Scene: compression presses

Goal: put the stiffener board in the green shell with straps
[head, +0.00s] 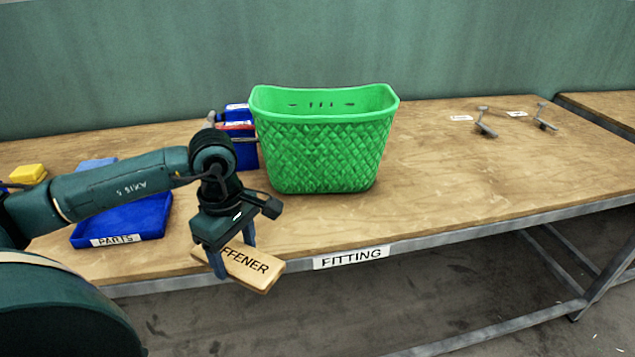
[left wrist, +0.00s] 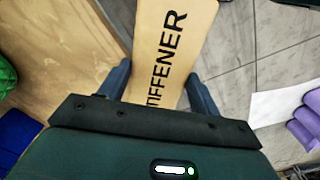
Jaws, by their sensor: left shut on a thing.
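The stiffener board (head: 252,267) is a flat tan wooden piece with black lettering, partly hidden by a finger. My left gripper (head: 232,262) is shut on it and holds it at the front edge of the bench. In the left wrist view the board (left wrist: 172,40) runs up between the two fingers of my left gripper (left wrist: 160,85). The green shell (head: 322,150) is a woven-look tub standing upright on the bench, behind and right of the gripper. Slots show in its back wall; its floor is hidden and I cannot make out straps. My right gripper is not in view.
A blue tray (head: 130,218) labelled PARTS lies at the left, partly behind my arm. Blue bins (head: 245,155) stand left of the shell. Two small metal fittings (head: 484,122) lie at the back right.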

